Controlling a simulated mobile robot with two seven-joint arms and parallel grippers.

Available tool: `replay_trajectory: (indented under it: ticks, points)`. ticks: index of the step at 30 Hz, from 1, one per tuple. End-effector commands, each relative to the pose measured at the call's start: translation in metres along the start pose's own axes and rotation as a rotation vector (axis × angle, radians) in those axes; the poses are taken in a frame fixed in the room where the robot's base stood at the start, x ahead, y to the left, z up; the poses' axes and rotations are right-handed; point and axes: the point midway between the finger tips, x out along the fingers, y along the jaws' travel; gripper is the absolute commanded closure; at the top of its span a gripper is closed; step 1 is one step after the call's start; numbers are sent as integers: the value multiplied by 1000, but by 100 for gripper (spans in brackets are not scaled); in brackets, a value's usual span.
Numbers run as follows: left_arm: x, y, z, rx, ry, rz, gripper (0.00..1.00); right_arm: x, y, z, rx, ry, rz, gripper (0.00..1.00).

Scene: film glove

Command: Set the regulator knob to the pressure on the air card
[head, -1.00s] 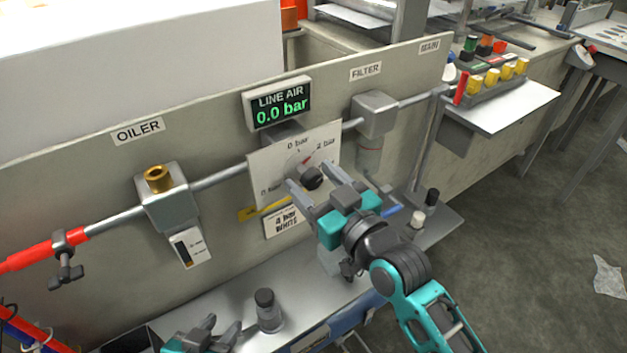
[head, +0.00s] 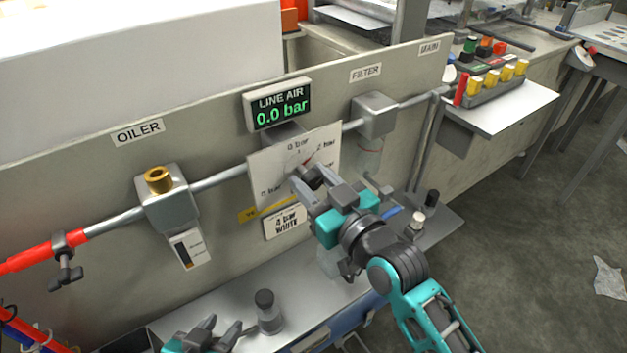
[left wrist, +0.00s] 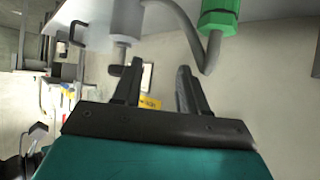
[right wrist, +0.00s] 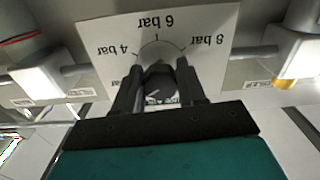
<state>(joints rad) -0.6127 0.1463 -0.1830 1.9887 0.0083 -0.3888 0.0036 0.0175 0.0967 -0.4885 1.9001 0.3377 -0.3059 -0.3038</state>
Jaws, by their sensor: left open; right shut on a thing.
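The regulator's dial plate (head: 265,163) is square and white, with a dark knob (head: 312,177) at its centre. A small red mark shows just above the knob. In the right wrist view the plate (right wrist: 205,22) reads 4, 6 and 8 bar, and the knob (right wrist: 159,84) sits between the fingers. My right gripper (head: 310,183) is shut on the knob. The air card (head: 286,222) below the plate reads "4 bar WHITE". The line air display (head: 278,106) reads 0.0 bar. My left gripper (head: 222,332) is open and empty, low near the bench.
The oiler (head: 167,198) is left of the dial and the filter (head: 375,115) right of it, on the same pipe. A yellow tag (head: 250,214) is partly behind the card.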

Motion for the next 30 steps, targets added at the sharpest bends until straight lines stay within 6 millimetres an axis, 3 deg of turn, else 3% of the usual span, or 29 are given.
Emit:
replay_trajectory:
  ticks: [11, 21, 30]
  points:
    - [-7, -2, -9, 5, 4, -6, 57, 0, 0, -2, 101, -2, 0, 90]
    - [-21, -13, -12, 9, -9, -31, 57, 0, 0, -3, 386, -4, 1, 91]
    - [-31, -11, -25, 6, -11, -28, 57, 0, -1, -2, 667, -3, 1, 91]
